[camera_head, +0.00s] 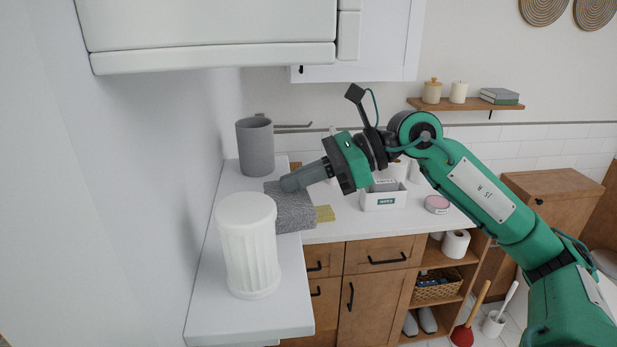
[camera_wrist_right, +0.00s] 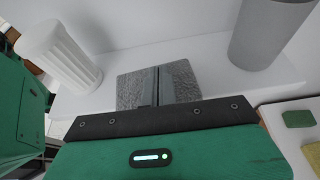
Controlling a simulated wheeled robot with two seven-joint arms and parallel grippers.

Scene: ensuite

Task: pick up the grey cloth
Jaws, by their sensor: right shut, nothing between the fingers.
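The grey cloth (camera_head: 293,212) lies flat on the white counter, between the white fluted container and the grey cylinder in the head view. It also shows in the right wrist view (camera_wrist_right: 186,80), behind my fingers. My right gripper (camera_head: 287,184) reaches in from the right with its fingertips over the cloth's far part. In the right wrist view its two fingers (camera_wrist_right: 157,72) are together, with nothing between them. I cannot tell whether the fingertips touch the cloth. My left gripper is not in view.
A white fluted container (camera_head: 248,247) stands in front of the cloth, and a grey cylinder (camera_head: 255,147) behind it. A yellow cloth or sponge (camera_head: 325,214) lies right of it. A white box (camera_head: 384,197) and a pink round tin (camera_head: 437,204) stand further right. A white cabinet (camera_head: 210,30) hangs above.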

